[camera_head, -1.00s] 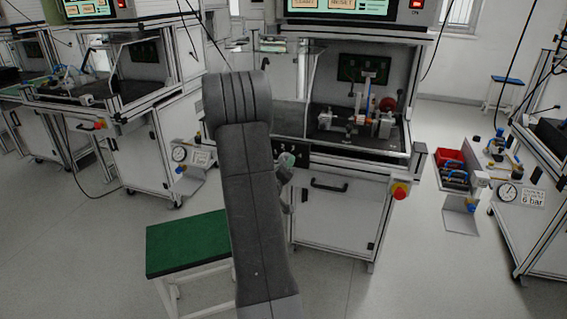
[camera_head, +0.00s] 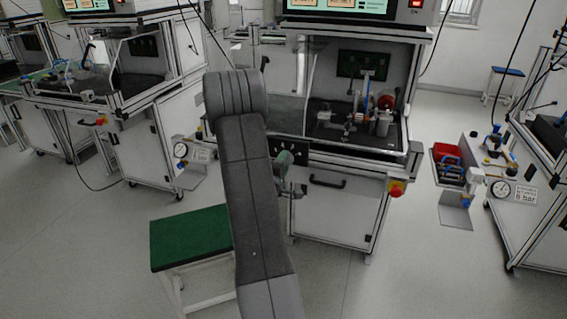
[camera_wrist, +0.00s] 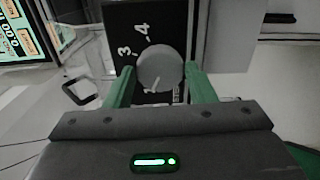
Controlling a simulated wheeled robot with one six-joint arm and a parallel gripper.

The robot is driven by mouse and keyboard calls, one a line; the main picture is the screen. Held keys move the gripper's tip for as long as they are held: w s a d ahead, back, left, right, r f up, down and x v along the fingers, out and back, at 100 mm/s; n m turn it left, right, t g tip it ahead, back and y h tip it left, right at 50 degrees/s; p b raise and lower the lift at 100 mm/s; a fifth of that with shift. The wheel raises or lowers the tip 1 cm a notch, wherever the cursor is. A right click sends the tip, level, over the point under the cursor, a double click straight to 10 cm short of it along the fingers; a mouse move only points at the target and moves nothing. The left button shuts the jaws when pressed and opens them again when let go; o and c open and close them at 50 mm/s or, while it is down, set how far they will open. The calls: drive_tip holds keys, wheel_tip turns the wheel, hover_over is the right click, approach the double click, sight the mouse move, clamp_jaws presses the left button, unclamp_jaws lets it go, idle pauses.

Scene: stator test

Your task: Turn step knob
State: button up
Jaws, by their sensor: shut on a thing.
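The round grey step knob (camera_wrist: 160,68) sits on a black plate (camera_wrist: 172,22) with white numbers in the wrist view. A 3 and a 4 can be read above it; a mark at its lower left is partly hidden. My gripper (camera_wrist: 159,72) has one green finger on each side of the knob and is shut on it. In the head view my gripper (camera_head: 287,168) is at the front of the middle test station (camera_head: 330,205), mostly hidden behind my grey arm. The knob itself cannot be made out there.
A red and yellow emergency button (camera_head: 396,187) is on the station's front, right of my gripper. A green-topped stool (camera_head: 190,238) stands at the lower left of my arm. A pressure gauge (camera_head: 181,150) is to the left. Floor is free at the right front.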

drive_tip(key=shift+n, duration=0.4)
drive_tip(key=o, duration=1)
drive_tip(key=v, duration=1.4)
drive_tip(key=shift+b, duration=0.4)
drive_tip(key=shift+w, duration=0.15)
drive_tip(key=p+x, duration=0.1)
drive_tip(key=x, duration=1.2)
drive_tip(key=shift+w+d, duration=0.15)
drive_tip(key=shift+w, duration=0.25)
